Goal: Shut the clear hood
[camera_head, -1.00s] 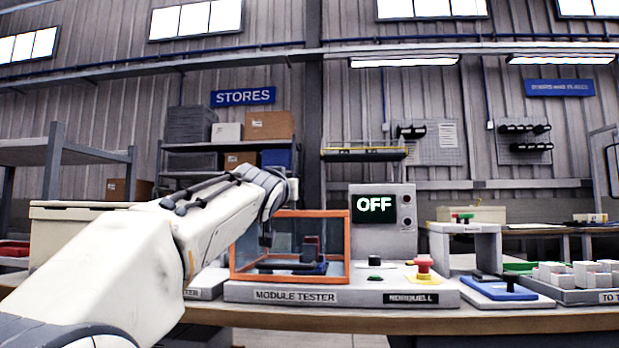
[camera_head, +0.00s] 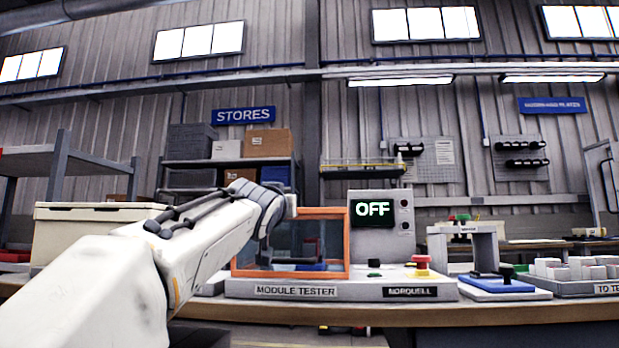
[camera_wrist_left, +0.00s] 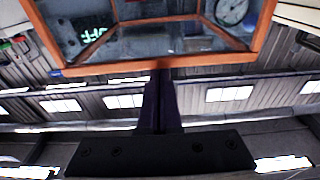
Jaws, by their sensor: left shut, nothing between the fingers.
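The clear hood (camera_head: 347,240) has an orange frame and see-through panels. It stands on the grey module tester (camera_head: 240,290), left of the screen reading OFF (camera_head: 373,209). A dark and blue fixture shows dimly through the panels. I cannot tell how far the hood is tilted. My left gripper (camera_head: 263,256) hangs down at the left part of the hood, partly hidden by my wrist. In the left wrist view, its dark fingers (camera_wrist_left: 161,78) are shut and empty, with tips at the orange frame bar (camera_wrist_left: 110,69); I cannot tell whether they touch. My right gripper is not in view.
A red button (camera_head: 421,262) and a dark green button (camera_head: 374,263) sit on the tester's right part. Right of it are a blue pad (camera_head: 497,286), a grey stand (camera_head: 463,231) and a tray of pale blocks (camera_head: 575,288). A cream box (camera_head: 90,212) stands at left.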

